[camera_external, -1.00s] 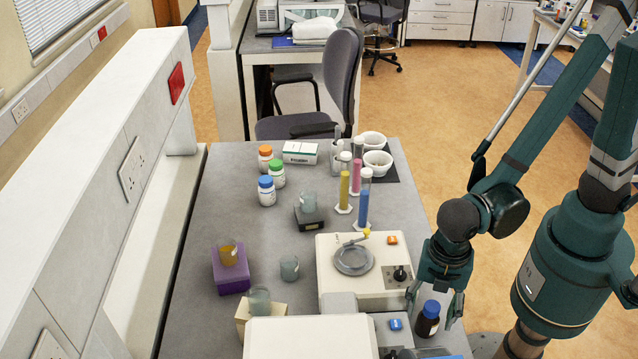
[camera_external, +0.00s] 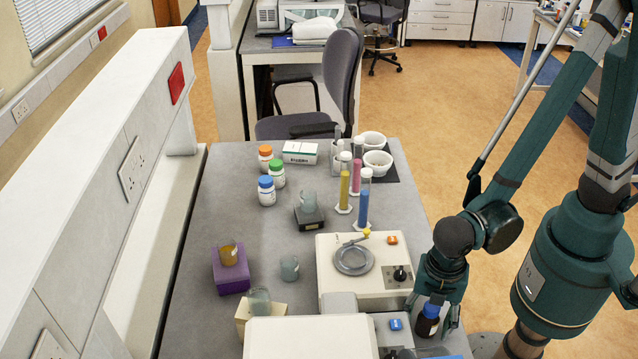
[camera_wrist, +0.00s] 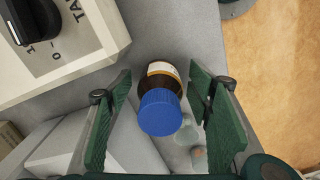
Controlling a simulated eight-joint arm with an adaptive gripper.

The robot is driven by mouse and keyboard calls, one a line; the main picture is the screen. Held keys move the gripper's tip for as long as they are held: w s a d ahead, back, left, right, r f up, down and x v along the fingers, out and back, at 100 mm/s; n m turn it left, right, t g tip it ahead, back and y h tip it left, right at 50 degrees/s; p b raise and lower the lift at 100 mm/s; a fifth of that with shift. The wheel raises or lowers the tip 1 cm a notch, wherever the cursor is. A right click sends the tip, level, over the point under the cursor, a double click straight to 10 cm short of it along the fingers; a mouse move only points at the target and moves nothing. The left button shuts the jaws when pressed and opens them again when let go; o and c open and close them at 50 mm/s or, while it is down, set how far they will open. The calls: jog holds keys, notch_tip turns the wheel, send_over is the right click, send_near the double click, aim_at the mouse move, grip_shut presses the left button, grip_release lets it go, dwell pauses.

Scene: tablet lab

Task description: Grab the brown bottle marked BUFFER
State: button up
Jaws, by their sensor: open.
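A brown bottle (camera_external: 427,325) with a blue cap stands near the right edge of the bench, beside the white machine. In the wrist view, its blue cap (camera_wrist: 160,113) and part of a white label show; the label's wording cannot be read. My gripper (camera_external: 437,312) is directly over the bottle in the external view. In the wrist view, my gripper (camera_wrist: 163,125) is open, with one green finger on each side of the bottle and a visible gap at both sides.
A white tablet-testing machine (camera_external: 367,287) with a black knob (camera_wrist: 33,18) stands just left of the bottle. Clear glassware (camera_wrist: 188,132) sits close to the bottle, near the right finger. The bench edge and open floor (camera_wrist: 270,70) lie to the right.

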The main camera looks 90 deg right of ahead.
jog(key=shift+c, duration=0.5)
jog(key=c, duration=1)
jog(key=shift+r, duration=0.15)
jog(key=shift+r+p, duration=0.3)
jog(key=shift+r, duration=4.6)
